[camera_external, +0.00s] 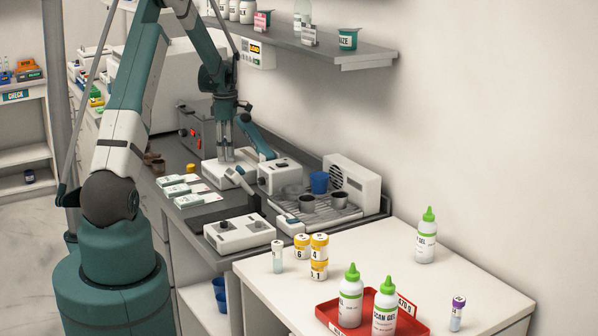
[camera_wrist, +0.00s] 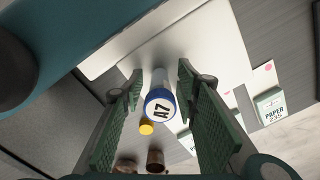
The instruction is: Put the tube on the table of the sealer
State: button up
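A tube with a blue-rimmed white cap marked A7 (camera_wrist: 160,106) is upright between my fingers in the wrist view, cap toward the camera. My gripper (camera_wrist: 160,78) has its two green padded fingers apart, with a visible gap on both sides of the tube. In the external view my gripper (camera_external: 226,150) points down, low over the flat white table of the sealer (camera_external: 212,170). The white plate (camera_wrist: 218,45) lies behind the tube in the wrist view. I cannot tell whether the tube's foot touches it; the tube is not clear in the external view.
White boxes (camera_external: 188,200) and a yellow cap (camera_external: 191,168) lie left of the sealer. A white device (camera_external: 280,177) and a machine with cups (camera_external: 350,185) stand to its right. A shelf (camera_external: 340,50) overhangs behind. The front table holds bottles, jars and a red tray (camera_external: 328,314).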

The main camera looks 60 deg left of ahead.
jog(key=shift+r, duration=0.1)
notch_tip(320, 180, up, 12)
jog(key=shift+r, duration=0.1)
dwell(0.8)
jog(key=shift+o, duration=0.5)
